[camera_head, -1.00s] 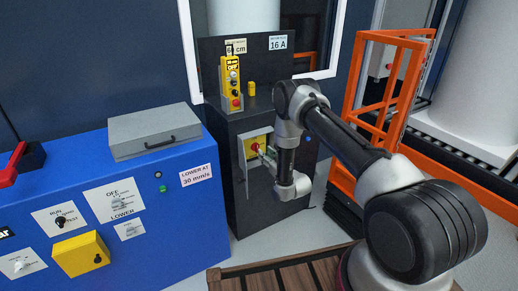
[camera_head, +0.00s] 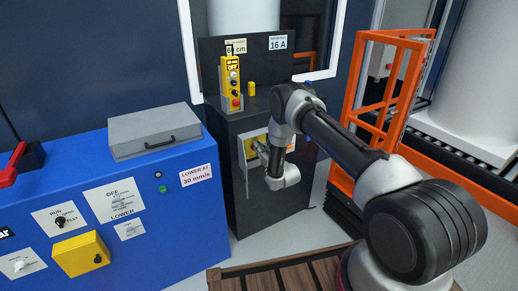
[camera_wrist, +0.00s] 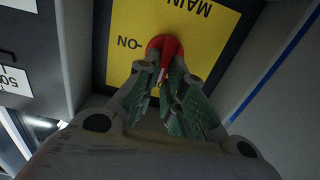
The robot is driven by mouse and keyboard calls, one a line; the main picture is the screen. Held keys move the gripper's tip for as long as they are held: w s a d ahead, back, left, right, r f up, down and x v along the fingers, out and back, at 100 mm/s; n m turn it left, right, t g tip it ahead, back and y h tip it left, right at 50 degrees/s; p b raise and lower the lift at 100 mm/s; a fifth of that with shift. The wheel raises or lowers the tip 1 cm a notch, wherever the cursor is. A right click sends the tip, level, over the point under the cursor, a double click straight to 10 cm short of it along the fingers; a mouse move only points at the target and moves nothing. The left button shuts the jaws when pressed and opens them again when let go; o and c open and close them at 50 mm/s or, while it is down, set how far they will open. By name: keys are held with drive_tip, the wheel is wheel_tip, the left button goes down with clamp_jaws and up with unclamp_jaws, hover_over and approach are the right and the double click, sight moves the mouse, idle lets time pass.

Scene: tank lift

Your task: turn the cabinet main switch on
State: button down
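The cabinet main switch is a red rotary knob (camera_wrist: 164,45) on a yellow plate (camera_wrist: 130,30), in the wrist view. The plate reads MAIN and ON, upside down in that view, with the ON mark to the left of the knob. My gripper (camera_wrist: 165,75) is at the knob, with its green-padded fingers on either side of the red handle and seemingly shut on it. A pale line shows on the handle, which is partly hidden by the fingers. In the head view my gripper (camera_head: 262,151) is at the yellow plate (camera_head: 250,148) on the dark cabinet (camera_head: 225,180), and hides the knob.
A yellow pendant (camera_head: 231,80) stands in a holder on the cabinet. A blue control desk (camera_head: 150,230) with a grey case (camera_head: 153,130) stands at the left. An orange frame (camera_head: 352,95) stands close to the right of my arm. A wooden slatted platform (camera_head: 290,277) lies in front.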

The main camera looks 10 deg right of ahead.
drive_tip(key=shift+m, duration=0.3)
drive_tip(key=m, duration=0.4)
drive_tip(key=shift+w+d+f+m, duration=0.1)
drive_tip(key=shift+d+m, duration=0.2)
drive_tip(key=shift+d, duration=0.1)
drive_tip(key=m, duration=0.5)
drive_tip(key=shift+w+d+f+m, duration=0.1)
drive_tip(key=shift+d+f+m, duration=0.2)
drive_tip(key=shift+d, duration=0.05)
drive_tip(key=m, duration=0.3)
drive_tip(key=shift+d+f+m, duration=0.1)
drive_tip(key=shift+f+m, duration=0.15)
drive_tip(key=shift+m, duration=0.05)
drive_tip(key=shift+f+m, duration=0.15)
drive_tip(key=shift+m, duration=0.75)
drive_tip(key=shift+f+m, duration=0.15)
drive_tip(key=shift+m, duration=0.75)
drive_tip(key=c, duration=1.5)
unclamp_jaws()
